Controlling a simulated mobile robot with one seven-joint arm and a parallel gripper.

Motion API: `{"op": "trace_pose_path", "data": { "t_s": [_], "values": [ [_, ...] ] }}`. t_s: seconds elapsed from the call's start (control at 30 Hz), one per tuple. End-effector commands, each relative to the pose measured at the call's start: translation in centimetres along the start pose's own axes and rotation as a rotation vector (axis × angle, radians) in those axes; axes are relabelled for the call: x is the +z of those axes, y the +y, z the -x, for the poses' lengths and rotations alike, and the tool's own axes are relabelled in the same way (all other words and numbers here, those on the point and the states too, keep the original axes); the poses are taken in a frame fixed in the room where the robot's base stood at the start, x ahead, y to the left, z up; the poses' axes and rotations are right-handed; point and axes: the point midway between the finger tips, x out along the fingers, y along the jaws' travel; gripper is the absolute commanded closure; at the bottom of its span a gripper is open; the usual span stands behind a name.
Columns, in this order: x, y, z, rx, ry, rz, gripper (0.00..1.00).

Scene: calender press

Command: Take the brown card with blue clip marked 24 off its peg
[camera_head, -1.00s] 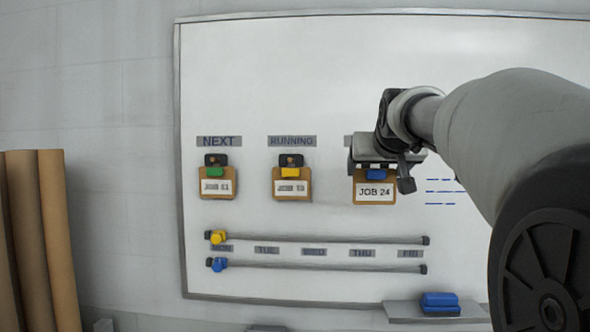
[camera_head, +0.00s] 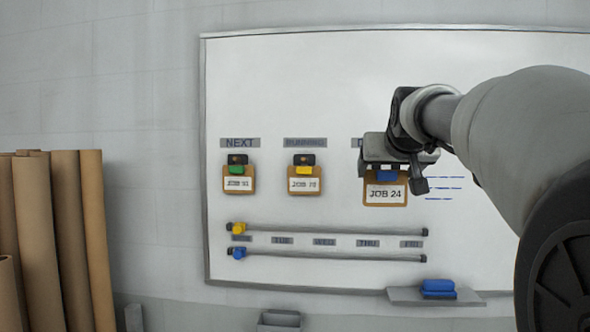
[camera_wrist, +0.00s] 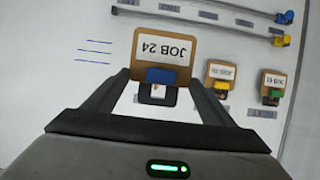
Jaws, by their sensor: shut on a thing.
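The brown card (camera_head: 386,204) reads "JOB 24" and has a blue clip (camera_head: 387,177). My gripper (camera_head: 391,172) is shut on the card at its clip. In the wrist view the card (camera_wrist: 164,62) shows upside down beyond the fingers, with the blue clip (camera_wrist: 160,75) between the fingertips. White shows through the opening in the black tab (camera_wrist: 157,95) by the clip. The card looks nearer to me than the other cards, apart from the board. Its peg is hidden behind my gripper in the head view.
The whiteboard (camera_head: 300,80) carries a green-clipped card (camera_head: 239,184) and a yellow-clipped card (camera_head: 304,185) to the left. Two rails with sliders (camera_head: 330,232) run below. A tray (camera_head: 410,296) holds a blue eraser (camera_head: 438,288). Brown rolls (camera_head: 62,240) stand at the far left.

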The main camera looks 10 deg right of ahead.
Motion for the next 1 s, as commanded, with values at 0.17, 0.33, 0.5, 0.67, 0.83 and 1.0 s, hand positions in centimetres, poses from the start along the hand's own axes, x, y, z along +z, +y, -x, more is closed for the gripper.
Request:
{"op": "trace_pose_path", "data": {
  "t_s": [0.17, 0.33, 0.5, 0.67, 0.83, 1.0],
  "values": [
    [-0.11, 0.01, 0.05, 0.000, 0.001, 0.000, 0.44],
    [-0.42, 0.00, 0.18, 0.000, 0.001, 0.000, 0.44],
    [-0.68, 0.01, 0.28, 0.000, 0.001, 0.000, 0.44],
    [-0.67, 0.02, 0.28, 0.000, 0.000, 0.000, 0.44],
    [-0.66, 0.01, 0.30, 0.000, 0.000, 0.000, 0.44],
    [-0.50, 0.01, 0.77, 0.000, 0.001, 0.000, 0.44]
  ]
}}
